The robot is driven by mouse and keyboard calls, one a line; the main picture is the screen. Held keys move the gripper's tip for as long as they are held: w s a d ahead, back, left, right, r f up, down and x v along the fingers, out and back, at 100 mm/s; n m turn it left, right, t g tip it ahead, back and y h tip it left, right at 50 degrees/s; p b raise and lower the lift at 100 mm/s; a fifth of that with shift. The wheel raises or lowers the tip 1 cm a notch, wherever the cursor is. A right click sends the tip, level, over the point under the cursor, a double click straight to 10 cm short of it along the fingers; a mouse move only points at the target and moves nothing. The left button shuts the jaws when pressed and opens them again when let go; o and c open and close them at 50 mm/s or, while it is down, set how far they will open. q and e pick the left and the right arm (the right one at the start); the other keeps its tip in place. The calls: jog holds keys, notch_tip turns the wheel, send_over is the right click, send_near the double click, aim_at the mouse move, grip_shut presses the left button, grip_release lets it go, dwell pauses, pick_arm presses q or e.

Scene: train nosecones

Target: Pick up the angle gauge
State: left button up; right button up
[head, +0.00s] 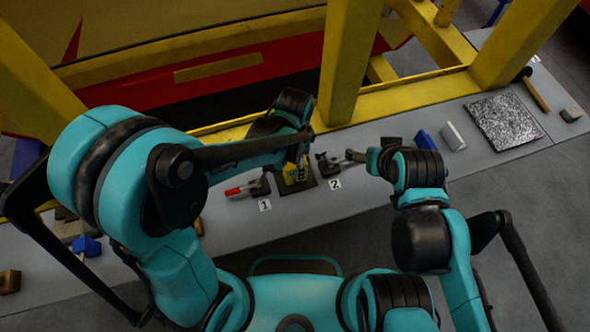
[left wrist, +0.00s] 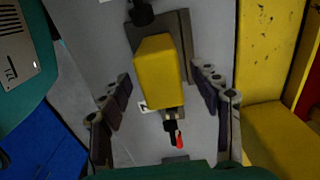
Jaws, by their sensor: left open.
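A yellow block-shaped device (head: 297,172), which looks like the angle gauge, stands on a dark square plate (head: 284,188) on the grey bench. My left gripper (head: 300,150) is above it, partly hidden by my own arm. In the left wrist view the yellow block (left wrist: 158,72) lies between the spread fingers of the left gripper (left wrist: 162,85), with a gap on both sides. The gripper is open and holds nothing. My right gripper (head: 352,155) is to the right, near a small dark tool (head: 328,166); its finger opening is too small to tell.
A red-tipped tool (head: 240,188) lies left of the plate, beside a number label (head: 265,205). A blue block (head: 424,139), a white block (head: 453,136) and a speckled plate (head: 503,122) are to the right. A yellow frame post (head: 347,60) rises behind the bench.

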pick_arm(q)
jog(key=shift+w+f, duration=0.1)
jog(key=shift+f, duration=0.55)
grip_shut()
jog(key=shift+r, duration=0.15)
